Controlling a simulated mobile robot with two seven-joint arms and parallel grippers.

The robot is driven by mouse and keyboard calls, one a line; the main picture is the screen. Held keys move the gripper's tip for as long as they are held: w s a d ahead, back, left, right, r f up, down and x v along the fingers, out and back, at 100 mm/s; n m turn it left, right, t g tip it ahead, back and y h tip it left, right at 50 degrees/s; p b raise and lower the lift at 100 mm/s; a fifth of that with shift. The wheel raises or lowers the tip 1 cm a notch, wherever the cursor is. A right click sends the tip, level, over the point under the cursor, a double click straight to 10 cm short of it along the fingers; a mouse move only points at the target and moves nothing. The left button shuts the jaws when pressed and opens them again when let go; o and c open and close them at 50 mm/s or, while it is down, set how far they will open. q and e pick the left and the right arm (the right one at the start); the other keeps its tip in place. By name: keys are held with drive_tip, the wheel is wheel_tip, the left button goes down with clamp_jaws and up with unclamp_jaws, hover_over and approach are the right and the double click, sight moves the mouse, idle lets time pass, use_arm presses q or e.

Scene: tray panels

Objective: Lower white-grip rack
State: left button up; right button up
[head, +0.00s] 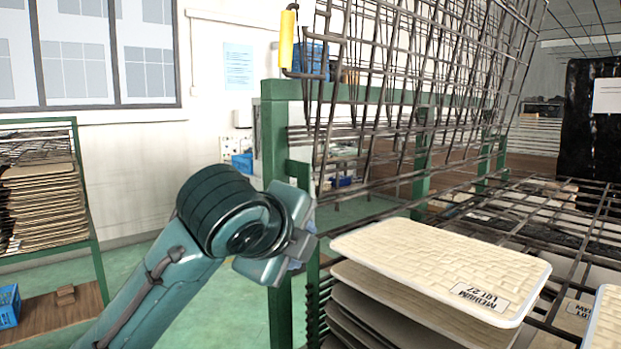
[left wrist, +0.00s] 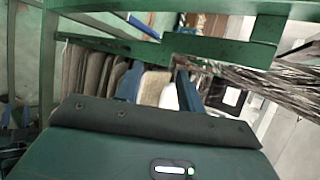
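A raised wire rack (head: 400,75) stands steeply tilted above the green frame (head: 385,93) in the head view. A yellow grip (head: 287,40) hangs at its left edge; I see no white grip. A second wire rack (head: 545,207) lies flat at the right, behind the trays. My left gripper (head: 300,258) is by the green post, below the yellow grip and left of the tray stack, apart from both racks' grips. In the left wrist view its two blue fingers (left wrist: 159,90) stand apart with nothing visibly held between them. My right gripper is not in view.
Cream tray panels (head: 440,262), the top one labelled "MEDIUM LOT 27", are stacked at the lower right. A green shelf (head: 97,240) with stacked boards stands at the left. Open green floor lies between shelf and frame.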

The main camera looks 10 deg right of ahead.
use_arm(q)
drive_tip(key=s+d+r+m+t+y, duration=0.1)
drive_tip(key=s+r+m+t+y, duration=0.4)
drive_tip(key=r, duration=1.2)
drive_tip(key=s+d+r+m+t, duration=0.1)
drive_tip(key=s+r+m+t, duration=0.4)
drive_tip(key=r, duration=1.2)
drive_tip(key=w+g+p, duration=0.1)
drive_tip(key=w+p, duration=0.1)
drive_tip(key=w, duration=0.2)
drive_tip(key=w+m+g+p, duration=0.1)
drive_tip(key=w+p, duration=0.1)
drive_tip(key=w, duration=0.3)
drive_tip(key=shift+w+a, duration=0.1)
drive_tip(key=shift+w, duration=0.15)
drive_tip(key=shift+c, duration=0.5)
clamp_jaws()
